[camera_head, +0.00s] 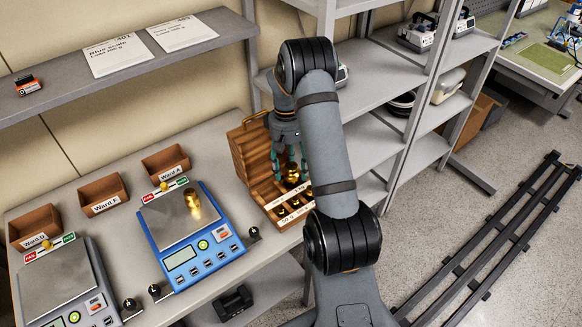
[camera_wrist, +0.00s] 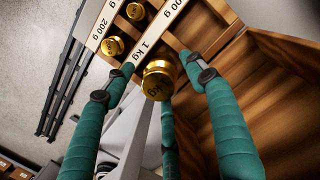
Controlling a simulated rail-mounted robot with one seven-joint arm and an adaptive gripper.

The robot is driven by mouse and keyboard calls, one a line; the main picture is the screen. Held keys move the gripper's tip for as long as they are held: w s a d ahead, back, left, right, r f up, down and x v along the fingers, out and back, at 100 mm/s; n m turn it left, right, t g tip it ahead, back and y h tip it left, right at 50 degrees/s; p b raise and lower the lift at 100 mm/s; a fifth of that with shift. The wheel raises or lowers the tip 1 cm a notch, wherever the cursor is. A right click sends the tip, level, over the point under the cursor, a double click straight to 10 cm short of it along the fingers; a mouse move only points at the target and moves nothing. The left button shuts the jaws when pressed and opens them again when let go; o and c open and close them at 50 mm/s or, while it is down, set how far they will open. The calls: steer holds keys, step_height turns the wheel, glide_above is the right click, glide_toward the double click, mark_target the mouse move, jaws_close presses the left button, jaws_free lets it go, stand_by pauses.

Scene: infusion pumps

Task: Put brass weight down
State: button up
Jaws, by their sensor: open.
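A large brass weight (camera_wrist: 158,80) stands in the 1 kg place of the wooden weight box. It also shows in the head view (camera_head: 291,174). The box (camera_head: 240,150) sits at the shelf's right end with its lid up. My gripper (camera_head: 289,168) points down into the box. Its green fingers (camera_wrist: 157,88) are open around the large weight, with gaps visible at the sides; contact cannot be told. Smaller brass weights (camera_wrist: 112,46) sit in the neighbouring places. Another brass weight (camera_head: 193,200) stands on the blue scale's pan (camera_head: 165,222).
The blue scale (camera_head: 205,255) stands left of the box, and a grey scale (camera_head: 62,285) farther left. Wooden ward trays (camera_head: 103,193) line the wall. An upper shelf (camera_head: 130,65) holds cards. A grey rack (camera_head: 375,90) stands close on the right.

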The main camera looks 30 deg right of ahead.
step_height(320, 180, up, 12)
steer(key=w, duration=0.1)
steer(key=shift+w+r, duration=0.15)
steer(key=shift+w, duration=0.05)
stand_by(0.3)
